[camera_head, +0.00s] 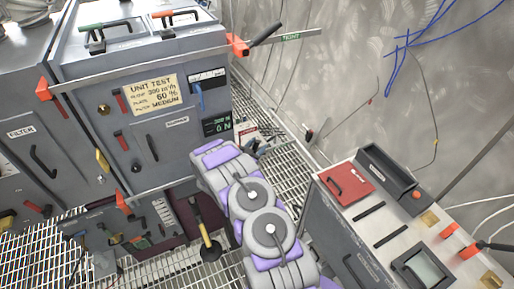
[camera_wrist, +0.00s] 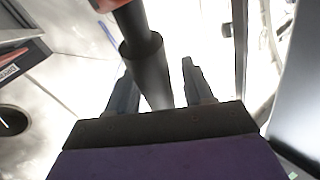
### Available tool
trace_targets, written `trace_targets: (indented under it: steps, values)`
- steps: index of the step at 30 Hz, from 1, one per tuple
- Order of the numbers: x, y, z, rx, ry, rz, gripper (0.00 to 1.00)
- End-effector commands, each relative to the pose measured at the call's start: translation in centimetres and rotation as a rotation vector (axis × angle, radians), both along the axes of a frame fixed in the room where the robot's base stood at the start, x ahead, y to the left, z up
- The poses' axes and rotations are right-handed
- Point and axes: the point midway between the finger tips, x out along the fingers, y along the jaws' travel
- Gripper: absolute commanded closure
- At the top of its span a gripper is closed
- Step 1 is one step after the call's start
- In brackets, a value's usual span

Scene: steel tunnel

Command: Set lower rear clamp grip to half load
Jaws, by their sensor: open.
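My gripper (camera_wrist: 160,82) is open in the wrist view. A black round clamp handle (camera_wrist: 146,62) with an orange-red part at its top end runs down between the two dark fingers, with a gap visible on the right side. In the head view my gripper (camera_head: 257,147) is beside the lower right edge of the grey cabinet (camera_head: 75,68), and the handle there is mostly hidden by my arm. A small dark display (camera_head: 217,127) with green digits, apparently 0 N on its lower line, is on the cabinet face.
A yellow UNIT TEST sign (camera_head: 154,93) is on the cabinet. A console (camera_head: 385,215) with a red panel and screen stands at the right. A yellow-and-black lever (camera_head: 209,243) stands left of my arm. Grating floor lies between, and blue cable (camera_head: 400,45) hangs on the wall.

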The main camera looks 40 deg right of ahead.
Motion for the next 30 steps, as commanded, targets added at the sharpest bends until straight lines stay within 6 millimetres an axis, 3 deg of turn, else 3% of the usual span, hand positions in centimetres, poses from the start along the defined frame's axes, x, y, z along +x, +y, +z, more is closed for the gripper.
trace_targets:
  steps: [10,26,30]
  values:
    - [0.07,-0.27,0.02,0.0,0.0,-0.001,0.49]
    - [0.07,-0.24,-0.01,0.001,0.001,0.0,1.0]
    - [0.07,-0.24,-0.01,0.001,0.001,0.0,1.0]
